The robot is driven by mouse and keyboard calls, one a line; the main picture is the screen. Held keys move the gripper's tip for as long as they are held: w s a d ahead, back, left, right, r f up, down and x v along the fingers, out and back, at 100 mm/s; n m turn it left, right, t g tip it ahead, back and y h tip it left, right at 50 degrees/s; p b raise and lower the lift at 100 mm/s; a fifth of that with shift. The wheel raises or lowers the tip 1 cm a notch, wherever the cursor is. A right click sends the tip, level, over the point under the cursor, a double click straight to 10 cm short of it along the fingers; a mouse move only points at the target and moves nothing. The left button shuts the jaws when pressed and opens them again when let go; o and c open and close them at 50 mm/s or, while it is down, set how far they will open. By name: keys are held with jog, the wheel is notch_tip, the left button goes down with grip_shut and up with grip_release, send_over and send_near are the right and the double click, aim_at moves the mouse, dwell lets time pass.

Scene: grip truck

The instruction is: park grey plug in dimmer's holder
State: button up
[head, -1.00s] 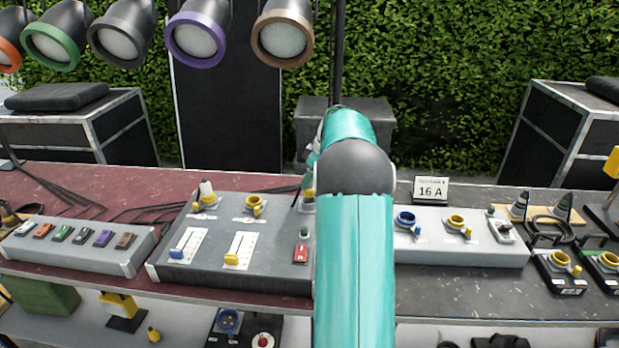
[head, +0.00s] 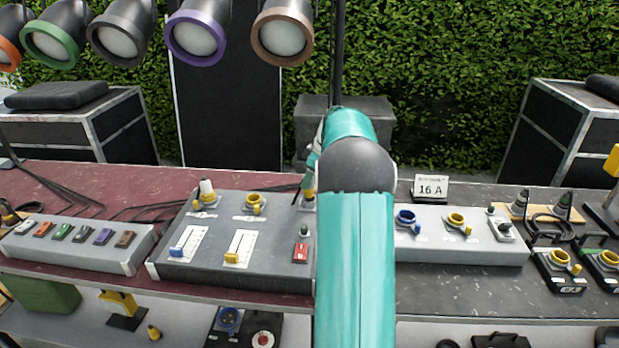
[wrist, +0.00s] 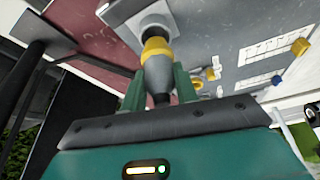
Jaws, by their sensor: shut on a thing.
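The dimmer (head: 270,270) is the grey sloped box left of my arm in the head view. My gripper (wrist: 158,78) is shut on the grey plug (wrist: 158,72), one finger on each side of its body. The plug has a yellow band and a dark cable end. In the wrist view its yellow end is at the round holder (wrist: 154,22) on a grey plate; I cannot tell how deep it sits. In the head view the plug (head: 309,194) shows at the dimmer's back right corner, and my arm hides most of the gripper.
The dimmer also carries a pale plug (head: 207,190) at its back left, a yellow socket (head: 256,203), two sliders and a red switch (head: 301,253). A grey box with sockets (head: 460,252) stands to the right. A switch panel (head: 80,248) stands to the left.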

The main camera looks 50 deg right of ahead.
aim_at(309, 187)
jog(key=shift+f, duration=1.65)
dwell(0.6)
jog(key=o, duration=1.5)
jog(key=shift+c, duration=0.2)
jog(key=shift+r, duration=0.2)
jog(key=shift+r, duration=2.35)
